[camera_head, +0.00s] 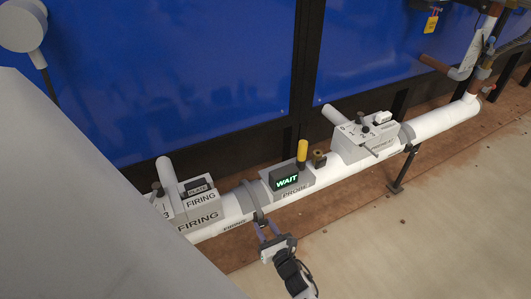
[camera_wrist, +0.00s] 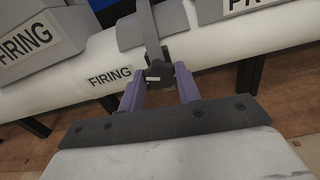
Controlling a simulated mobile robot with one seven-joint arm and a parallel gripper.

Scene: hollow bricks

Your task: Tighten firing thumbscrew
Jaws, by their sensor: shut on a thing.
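The firing thumbscrew (camera_wrist: 159,74) is a small black lobed knob with a pale mark, at the lower end of a grey clamp band (camera_wrist: 149,35) around the white pipe. It is next to the pipe's small "FIRING" label (camera_wrist: 110,76). My gripper (camera_wrist: 160,84) is shut on the thumbscrew, with one purple finger on each side of it. In the head view, my gripper (camera_head: 266,228) reaches up to the front of the pipe just below the clamp band (camera_head: 254,199). The thumbscrew is too small there to make out clearly.
The pipe (camera_head: 432,122) carries a grey box marked "FIRING" (camera_head: 198,216), a "PROBE" box with a green "WAIT" display (camera_head: 287,181) and a farther numbered box (camera_head: 362,150). A support leg (camera_head: 404,171) stands under the pipe. Blue panels are behind; the floor in front is mostly clear.

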